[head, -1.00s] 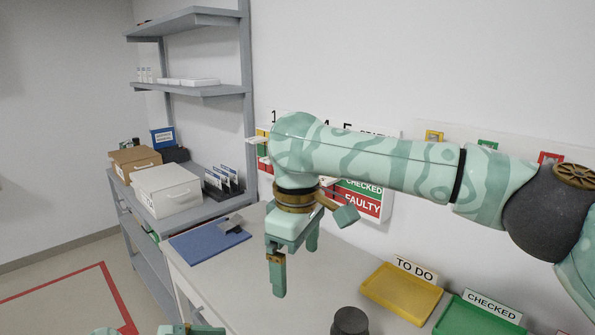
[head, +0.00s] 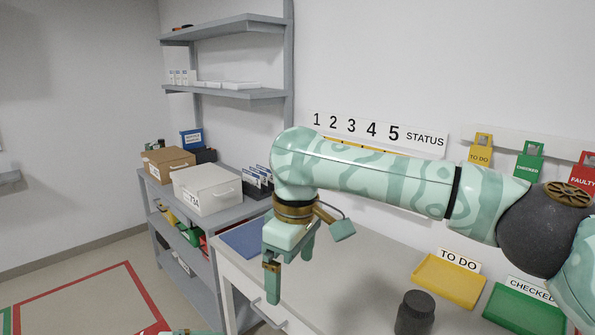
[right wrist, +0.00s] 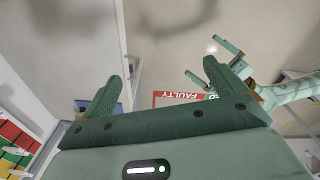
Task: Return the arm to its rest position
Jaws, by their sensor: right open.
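My right arm reaches across the head view from the right edge. Its gripper (head: 289,276) points down, open and empty, in front of the bench's left end. In the right wrist view its two fingers (right wrist: 174,78) stand wide apart with nothing between them. My left gripper shows in the right wrist view (right wrist: 205,60) at upper right, with its fingers apart and empty. In the head view only a sliver of my left arm shows at the bottom edge.
The bench (head: 365,272) carries a blue mat (head: 241,240), a yellow TO DO tray (head: 450,282) and a green CHECKED tray (head: 522,308). A grey shelf unit with a white box (head: 207,189) and brown box (head: 167,164) stands at left. Open floor lies left.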

